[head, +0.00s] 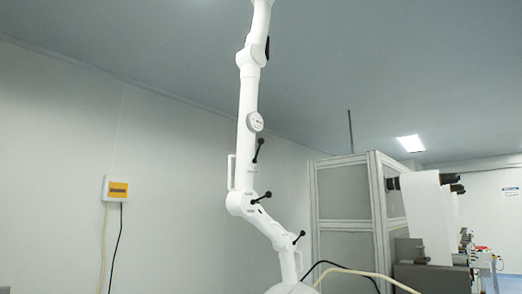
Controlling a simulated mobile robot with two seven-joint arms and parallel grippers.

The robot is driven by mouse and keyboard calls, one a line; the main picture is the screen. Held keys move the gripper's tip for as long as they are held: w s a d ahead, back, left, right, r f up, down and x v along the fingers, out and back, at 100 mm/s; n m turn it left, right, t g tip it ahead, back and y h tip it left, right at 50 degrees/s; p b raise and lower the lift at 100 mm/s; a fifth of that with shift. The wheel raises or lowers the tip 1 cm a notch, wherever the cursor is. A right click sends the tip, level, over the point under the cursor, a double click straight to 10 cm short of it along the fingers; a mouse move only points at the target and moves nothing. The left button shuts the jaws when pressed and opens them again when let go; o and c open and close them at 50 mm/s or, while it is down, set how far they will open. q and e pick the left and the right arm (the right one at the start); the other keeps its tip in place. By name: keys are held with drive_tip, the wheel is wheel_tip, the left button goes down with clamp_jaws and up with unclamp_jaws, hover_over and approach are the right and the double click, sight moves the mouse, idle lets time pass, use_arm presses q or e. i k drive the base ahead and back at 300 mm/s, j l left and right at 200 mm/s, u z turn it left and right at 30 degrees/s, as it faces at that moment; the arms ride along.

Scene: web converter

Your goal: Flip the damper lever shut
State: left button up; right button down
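A white jointed extraction arm (246,95) hangs down from the top of the head view, with a pale rounded hood (291,288) at its lower end, cut off by the bottom edge. A black lever (259,150) with a round tip sticks up and out from the tube, just below a round dial (255,122). Two similar black levers sit lower, one at the elbow joint (262,197) and one near the hood (298,238). None is marked as the damper lever, and I cannot tell the damper's state. Neither of my grippers is in view.
A white loop handle (231,172) is on the tube's left side. A grey cabinet (345,205) and a machine with a white web (427,215) stand at right. A pale hose (365,275) runs along the bottom. A yellow-fronted electrical box (117,189) is on the left wall.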

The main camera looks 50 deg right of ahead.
sight(260, 141)
drive_tip(key=i+l, duration=0.15)
drive_tip(key=l, duration=0.2)
drive_tip(key=i+l, duration=0.15)
drive_tip(key=l, duration=0.2)
drive_tip(key=i+l, duration=0.1)
drive_tip(key=l, duration=0.3)
drive_tip(key=i+l+z, duration=0.1)
drive_tip(key=l, duration=0.25)
drive_tip(key=i+l, duration=0.2)
drive_tip(key=l, duration=0.15)
drive_tip(key=i+l, duration=0.15)
drive_tip(key=l, duration=0.2)
